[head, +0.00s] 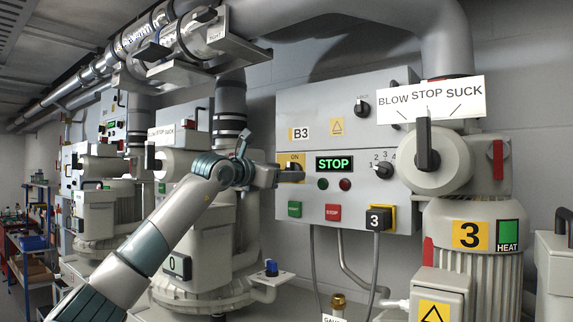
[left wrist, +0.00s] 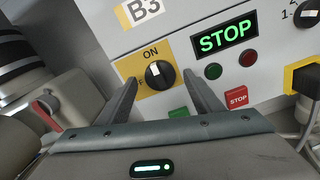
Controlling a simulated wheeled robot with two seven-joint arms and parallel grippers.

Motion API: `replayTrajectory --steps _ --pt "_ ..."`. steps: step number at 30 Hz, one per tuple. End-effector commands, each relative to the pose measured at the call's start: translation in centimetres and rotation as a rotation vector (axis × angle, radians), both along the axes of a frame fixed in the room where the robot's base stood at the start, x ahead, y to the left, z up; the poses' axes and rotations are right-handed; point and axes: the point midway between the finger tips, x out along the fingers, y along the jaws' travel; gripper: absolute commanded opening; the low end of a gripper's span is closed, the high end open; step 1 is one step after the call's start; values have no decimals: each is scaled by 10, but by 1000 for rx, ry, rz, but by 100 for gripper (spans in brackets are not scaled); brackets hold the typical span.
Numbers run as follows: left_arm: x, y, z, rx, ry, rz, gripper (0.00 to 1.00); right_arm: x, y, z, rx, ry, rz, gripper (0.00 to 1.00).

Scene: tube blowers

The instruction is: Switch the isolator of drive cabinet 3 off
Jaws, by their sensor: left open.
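Drive cabinet 3 (head: 340,100), labelled B3, is on the wall in the middle of the head view. Its isolator is a black round knob on a yellow plate (head: 288,158) marked ON. In the left wrist view the knob (left wrist: 158,75) has a white pointer directed up toward the ON label. My left gripper (head: 296,173) is at the isolator; its arm partly hides the plate in the head view. In the left wrist view the open fingers (left wrist: 160,92) stand on either side of the knob, with nothing between them visibly gripped. I cannot tell whether they touch it.
The cabinet's display (head: 334,163) reads STOP in green. A green button (head: 294,209), a red STOP button (head: 332,212) and a rotary selector (head: 383,170) are close by. A blower (head: 475,250) marked 3 stands at the right. Another blower (head: 195,235) stands behind my left arm.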

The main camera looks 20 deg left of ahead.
Motion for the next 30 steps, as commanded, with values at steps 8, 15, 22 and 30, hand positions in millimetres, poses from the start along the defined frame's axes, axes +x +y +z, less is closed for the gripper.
replayTrajectory --steps 8,15,22,30 --pt "12 -4 -1 2 0 0 60 0 1 8 1 -1 0 31" --pt "12 -4 -1 1 0 0 57 0 1 7 1 -1 0 31" --pt "12 -4 -1 1 -1 1 18 0 1 7 1 -2 0 31" --pt "12 -4 -1 -19 6 1 18 0 1 3 1 -2 0 31"
